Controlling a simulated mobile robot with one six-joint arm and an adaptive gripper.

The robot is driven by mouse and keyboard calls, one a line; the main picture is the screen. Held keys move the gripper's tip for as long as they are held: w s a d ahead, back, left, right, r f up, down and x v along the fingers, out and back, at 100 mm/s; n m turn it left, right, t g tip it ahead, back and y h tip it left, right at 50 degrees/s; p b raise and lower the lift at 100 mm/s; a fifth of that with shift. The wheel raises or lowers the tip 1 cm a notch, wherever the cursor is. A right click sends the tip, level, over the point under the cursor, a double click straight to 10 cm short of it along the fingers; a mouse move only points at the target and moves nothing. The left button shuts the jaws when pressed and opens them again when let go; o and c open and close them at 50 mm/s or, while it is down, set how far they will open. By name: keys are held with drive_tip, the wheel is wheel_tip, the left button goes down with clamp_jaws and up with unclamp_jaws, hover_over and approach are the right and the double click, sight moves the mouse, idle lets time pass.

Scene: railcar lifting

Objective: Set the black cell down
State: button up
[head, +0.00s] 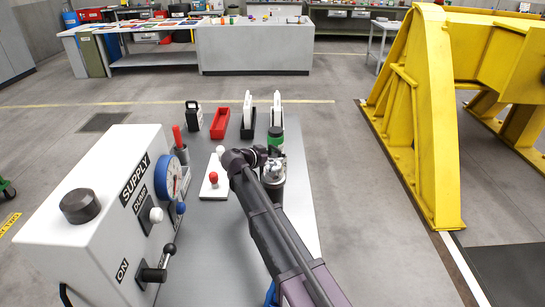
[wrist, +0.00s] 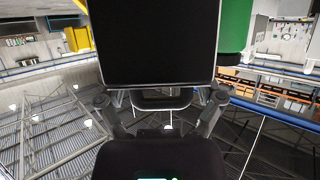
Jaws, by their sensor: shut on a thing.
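The black cell (wrist: 160,42) fills the upper middle of the wrist view as a dark square block with a thin pale edge. My gripper (wrist: 162,98) is shut on the loop-like part at its near end, with one finger on each side. In the head view my gripper (head: 270,160) is over the right part of the grey table. My own wrist and arm hide most of what it holds there, so I cannot tell whether the cell touches anything. A green cylinder (head: 275,137) is just beyond my gripper and also shows in the wrist view (wrist: 237,25).
A white supply box (head: 100,215) with gauge and levers fills the table's left. A black-and-white handled block (head: 193,122), a red tray (head: 220,123) and upright white pieces (head: 247,105) line the back. A red-knobbed white plate (head: 214,190) lies left of my arm. A yellow stand (head: 425,120) is at right.

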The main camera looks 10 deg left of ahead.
drive_tip(key=shift+f, duration=0.1)
drive_tip(key=o, duration=1)
drive_tip(key=shift+o, duration=0.2)
drive_tip(key=shift+s+a+r, duration=0.2)
drive_tip(key=shift+s+r, duration=0.2)
drive_tip(key=shift+s, duration=0.05)
drive_tip(key=p+v, duration=0.4)
drive_tip(key=v, duration=0.7)
drive_tip(key=shift+p, duration=0.3)
